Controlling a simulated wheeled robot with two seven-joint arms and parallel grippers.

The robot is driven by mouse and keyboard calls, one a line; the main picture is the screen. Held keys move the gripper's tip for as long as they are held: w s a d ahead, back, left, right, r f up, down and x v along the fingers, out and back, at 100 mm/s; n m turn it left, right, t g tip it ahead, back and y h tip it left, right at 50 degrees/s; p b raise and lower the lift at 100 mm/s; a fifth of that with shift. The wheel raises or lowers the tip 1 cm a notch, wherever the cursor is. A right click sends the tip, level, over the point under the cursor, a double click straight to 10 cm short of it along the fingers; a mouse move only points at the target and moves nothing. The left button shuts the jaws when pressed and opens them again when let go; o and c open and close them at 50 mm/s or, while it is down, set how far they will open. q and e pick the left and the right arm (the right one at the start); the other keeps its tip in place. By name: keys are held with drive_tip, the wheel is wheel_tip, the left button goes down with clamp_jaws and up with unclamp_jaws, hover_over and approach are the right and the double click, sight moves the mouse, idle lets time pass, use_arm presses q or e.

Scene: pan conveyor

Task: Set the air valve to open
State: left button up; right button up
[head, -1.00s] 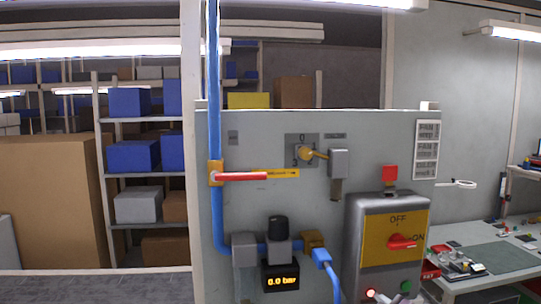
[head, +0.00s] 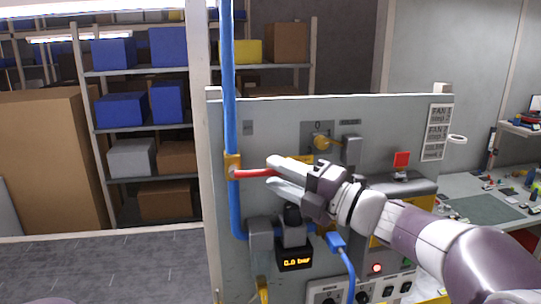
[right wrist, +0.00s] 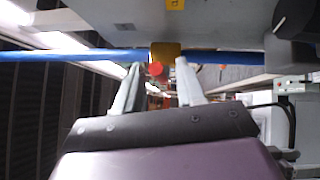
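The air valve has a brass-coloured body (head: 233,166) on the vertical blue pipe. Its red lever (head: 253,173) points right, level and across the pipe. My right gripper (head: 273,173) is open, its fingers apart above and below the lever's free end in the head view. In the right wrist view the red lever end (right wrist: 155,69) shows between the spread fingertips (right wrist: 160,65), in front of the brass body (right wrist: 165,52). I cannot tell whether a finger touches it. The pressure display (head: 294,260) reads 0.0 bar. My left gripper is not in view.
A black knob (head: 292,215) sits on the regulator below the lever. A blue hose (head: 347,265) hangs below my right arm. My arm partly covers the yellow switch box (head: 390,236).

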drive_tip(key=shift+p+x, duration=0.3)
drive_tip(key=shift+x, duration=0.85)
drive_tip(key=shift+s+d+r, duration=0.1)
drive_tip(key=shift+s, duration=0.1)
drive_tip(key=shift+w, duration=0.15)
clamp_jaws()
